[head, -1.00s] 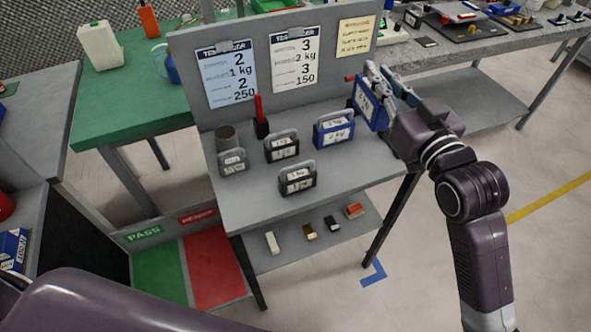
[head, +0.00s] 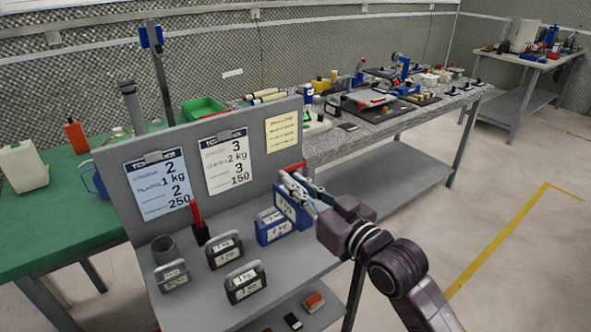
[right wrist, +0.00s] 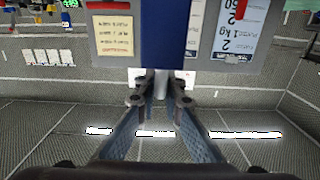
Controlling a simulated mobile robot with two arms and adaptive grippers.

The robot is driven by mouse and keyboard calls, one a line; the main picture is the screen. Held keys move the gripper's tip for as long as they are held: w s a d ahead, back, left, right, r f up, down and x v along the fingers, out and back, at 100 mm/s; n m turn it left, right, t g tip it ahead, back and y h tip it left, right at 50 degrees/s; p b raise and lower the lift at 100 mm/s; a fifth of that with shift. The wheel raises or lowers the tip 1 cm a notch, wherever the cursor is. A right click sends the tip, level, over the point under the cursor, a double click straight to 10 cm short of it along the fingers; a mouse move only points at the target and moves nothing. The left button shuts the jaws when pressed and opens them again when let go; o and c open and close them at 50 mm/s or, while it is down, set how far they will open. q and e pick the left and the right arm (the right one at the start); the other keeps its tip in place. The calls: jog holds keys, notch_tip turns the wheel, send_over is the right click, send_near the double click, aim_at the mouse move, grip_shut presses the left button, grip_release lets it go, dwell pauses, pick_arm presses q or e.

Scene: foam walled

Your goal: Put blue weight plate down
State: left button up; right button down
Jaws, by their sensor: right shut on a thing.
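My right gripper (head: 306,190) is shut on a blue weight plate (head: 289,207) with a white label. It holds the plate upright near the right end of the grey bench (head: 200,302). In the right wrist view the blue plate (right wrist: 188,30) shows at the top, above the fingers (right wrist: 160,100). A second blue weight (head: 266,236) with a white label stands on the bench just left of the held plate. I cannot tell whether the held plate's lower edge touches the bench. My left gripper is not in view.
Several dark weights, one of them here (head: 245,282), stand left of the blue ones. A back panel (head: 188,146) with paper sheets rises behind. A cluttered worktable (head: 405,120) stands beyond.

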notch_tip(320, 180, down, 12)
jog(key=shift+r+b, duration=0.2)
jog(key=shift+b, duration=0.2)
jog(key=c, duration=2.5)
grip_release()
jog(key=shift+f, duration=0.65)
jog(key=o, duration=0.4)
jog(key=shift+s+r, duration=0.1)
jog(key=shift+s, duration=0.1)
